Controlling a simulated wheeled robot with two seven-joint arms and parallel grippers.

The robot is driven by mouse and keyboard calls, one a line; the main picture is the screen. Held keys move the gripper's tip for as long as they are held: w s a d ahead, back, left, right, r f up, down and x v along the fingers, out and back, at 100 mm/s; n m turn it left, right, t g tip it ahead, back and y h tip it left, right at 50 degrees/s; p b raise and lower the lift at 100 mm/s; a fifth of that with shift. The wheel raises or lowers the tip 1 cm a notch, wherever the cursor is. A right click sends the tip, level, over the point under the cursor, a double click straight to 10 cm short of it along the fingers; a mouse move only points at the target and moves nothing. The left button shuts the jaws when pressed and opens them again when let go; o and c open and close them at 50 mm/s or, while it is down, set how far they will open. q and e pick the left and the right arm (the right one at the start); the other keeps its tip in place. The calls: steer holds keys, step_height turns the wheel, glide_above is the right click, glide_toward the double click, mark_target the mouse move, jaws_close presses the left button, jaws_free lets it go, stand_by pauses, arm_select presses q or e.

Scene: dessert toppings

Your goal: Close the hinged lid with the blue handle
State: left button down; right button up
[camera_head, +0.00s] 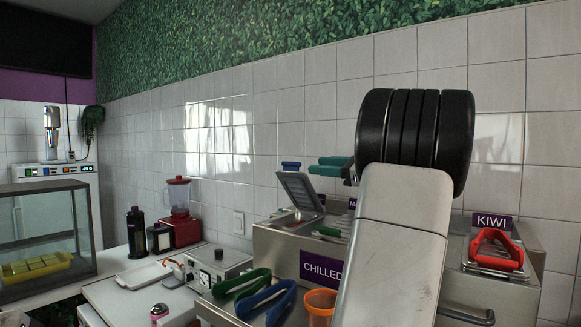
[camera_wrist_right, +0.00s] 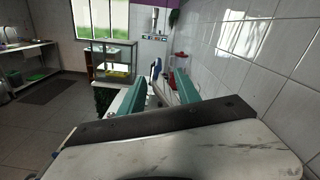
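The hinged lid (camera_head: 300,192) is a grey framed panel standing open and tilted over the chilled counter (camera_head: 275,245). Its blue handle (camera_head: 291,165) shows at its upper edge; a blue and pale shape, probably this lid and handle, shows between the fingers in the right wrist view (camera_wrist_right: 155,69). My right gripper (camera_head: 327,166) has teal fingers pointing left, just right of the handle and apart from it in the head view. The right wrist view shows its two fingers (camera_wrist_right: 160,80) spread with nothing held. My left gripper is out of view.
Green tongs (camera_head: 240,284), blue tongs (camera_head: 268,300) and an orange cup (camera_head: 320,305) sit in front. A red blender (camera_head: 180,215) stands left. The tiled wall is close behind.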

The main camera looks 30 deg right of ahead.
steer(key=shift+c, duration=0.5)
steer(key=shift+d, duration=0.1)
steer(key=c, duration=0.3)
steer(key=d+n, duration=0.1)
steer(key=n, duration=0.1)
steer(key=w+d+r+n+y, duration=0.1)
steer(key=d+n, duration=0.1)
steer(key=n, duration=0.1)
steer(key=w+d+n+g, duration=0.1)
steer(key=n, duration=0.1)
steer(key=shift+d+r+n+y, duration=0.15)
steer(key=shift+r+n+y, duration=0.05)
steer(key=shift+n+y, duration=0.1)
jaws_close()
steer(key=n+g+y, duration=0.2)
steer(key=n, duration=0.8)
glide_above(304, 184)
steer(key=w+d, duration=0.2)
steer(key=shift+s+a+f, duration=0.15)
steer(key=shift+s+f, duration=0.05)
steer(key=shift+f, duration=0.2)
steer(key=shift+s+a+f, duration=0.15)
steer(key=shift+s+a, duration=0.15)
steer(key=shift+a, duration=0.3)
